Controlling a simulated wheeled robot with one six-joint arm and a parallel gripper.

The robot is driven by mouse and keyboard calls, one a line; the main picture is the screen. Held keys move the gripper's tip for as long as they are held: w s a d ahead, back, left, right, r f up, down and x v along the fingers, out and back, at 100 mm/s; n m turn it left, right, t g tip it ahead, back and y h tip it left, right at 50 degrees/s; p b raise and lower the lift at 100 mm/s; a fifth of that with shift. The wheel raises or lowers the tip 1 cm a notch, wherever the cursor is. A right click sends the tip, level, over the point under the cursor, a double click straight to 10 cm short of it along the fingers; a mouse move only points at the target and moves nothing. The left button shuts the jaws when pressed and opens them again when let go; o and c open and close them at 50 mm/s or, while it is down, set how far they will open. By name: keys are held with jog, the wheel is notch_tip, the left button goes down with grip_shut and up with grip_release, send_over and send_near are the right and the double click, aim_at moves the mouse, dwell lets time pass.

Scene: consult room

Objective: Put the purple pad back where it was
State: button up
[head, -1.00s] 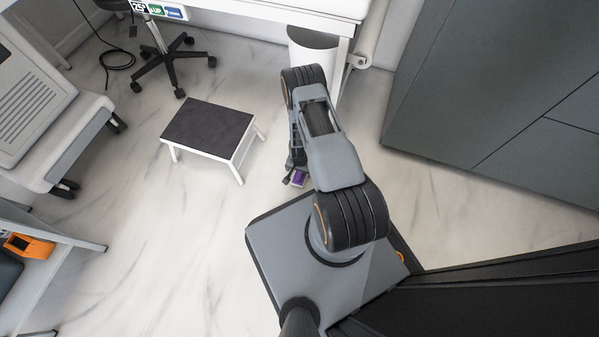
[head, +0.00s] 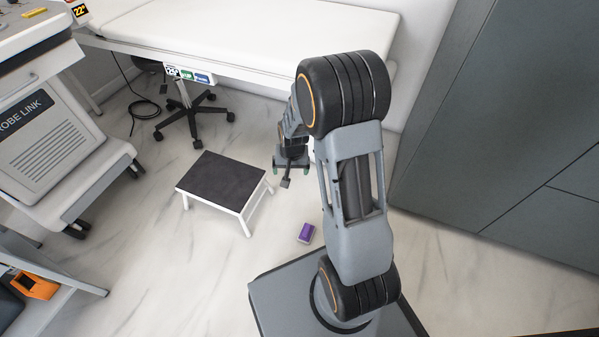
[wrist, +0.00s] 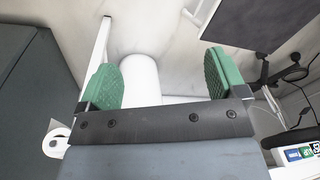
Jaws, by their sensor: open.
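The purple pad (head: 306,232) lies on the marble floor in the head view, between the step stool and my base. My gripper (head: 290,170) is raised beyond the pad, near the right side of the step stool, and is apart from the pad. In the wrist view my gripper (wrist: 162,80) has its two green-padded fingers wide apart with nothing held between them. The pad cannot be made out in the wrist view.
A white step stool with a black top (head: 225,182) stands left of the pad. Behind are a wheeled stool (head: 190,118) and the white couch (head: 240,40). A device cart (head: 50,150) is at left, grey cabinets (head: 500,130) at right. A white bin (wrist: 140,80) shows beyond my fingers.

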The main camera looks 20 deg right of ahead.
jog(key=s+a+r+n, duration=0.2)
jog(key=s+r, duration=0.5)
jog(key=r, duration=0.2)
jog(key=s+a+r+n+t, duration=0.1)
jog(key=s+a+r+n, duration=0.1)
jog(key=s+r, duration=0.6)
jog(key=shift+r+n, duration=0.3)
jog(key=shift+r, duration=0.2)
notch_tip(320, 180, up, 37)
jog(key=t+p, duration=0.1)
jog(key=p, duration=3.4)
jog(key=shift+s, duration=0.2)
